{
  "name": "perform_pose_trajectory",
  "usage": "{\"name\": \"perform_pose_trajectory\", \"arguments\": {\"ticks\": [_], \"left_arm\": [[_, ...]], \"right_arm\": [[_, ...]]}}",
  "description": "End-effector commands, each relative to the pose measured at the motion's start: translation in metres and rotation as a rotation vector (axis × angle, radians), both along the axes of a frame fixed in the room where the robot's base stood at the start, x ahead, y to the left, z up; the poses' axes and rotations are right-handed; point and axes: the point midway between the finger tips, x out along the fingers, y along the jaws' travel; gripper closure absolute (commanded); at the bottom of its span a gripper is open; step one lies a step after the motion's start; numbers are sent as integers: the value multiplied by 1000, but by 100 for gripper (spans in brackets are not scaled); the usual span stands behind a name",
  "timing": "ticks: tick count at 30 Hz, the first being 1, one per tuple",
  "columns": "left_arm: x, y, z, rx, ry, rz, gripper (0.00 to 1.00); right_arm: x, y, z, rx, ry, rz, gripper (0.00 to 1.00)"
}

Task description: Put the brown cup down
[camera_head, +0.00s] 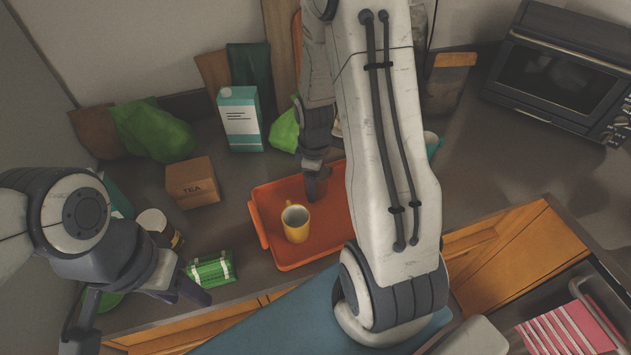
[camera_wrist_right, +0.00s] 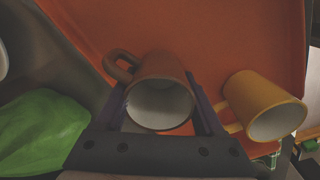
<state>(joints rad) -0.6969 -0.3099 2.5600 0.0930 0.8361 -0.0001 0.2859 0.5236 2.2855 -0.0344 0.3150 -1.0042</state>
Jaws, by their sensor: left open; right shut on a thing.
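The brown cup (camera_wrist_right: 158,70) is between the fingers of my right gripper (camera_wrist_right: 162,98), which is shut on it. In the right wrist view its pale inside faces the camera and its handle points to the upper left. In the head view the brown cup (camera_head: 322,183) is mostly hidden by my right gripper (camera_head: 315,172) and arm. It is over the orange tray (camera_head: 283,256), behind the yellow cup (camera_head: 296,224). I cannot tell whether it touches the tray. My left gripper (camera_head: 138,318) is open and empty at the lower left.
The yellow cup also shows in the right wrist view (camera_wrist_right: 262,100), close right of the brown cup. A tea box (camera_head: 192,182), a carton (camera_head: 240,118) and a green package (camera_head: 210,269) are left of the tray.

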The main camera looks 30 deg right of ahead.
Motion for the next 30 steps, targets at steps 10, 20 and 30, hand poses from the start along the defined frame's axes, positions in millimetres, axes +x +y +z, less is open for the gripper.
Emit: {"name": "perform_pose_trajectory", "arguments": {"ticks": [10,20,30], "left_arm": [[0,0,-1,0,0,0,50],[0,0,-2,0,0,0,50],[0,0,-1,0,0,0,50]], "right_arm": [[0,0,-4,0,-1,0,95],[0,0,-5,0,-1,0,0],[1,0,31,-2,-9,1,0]]}}
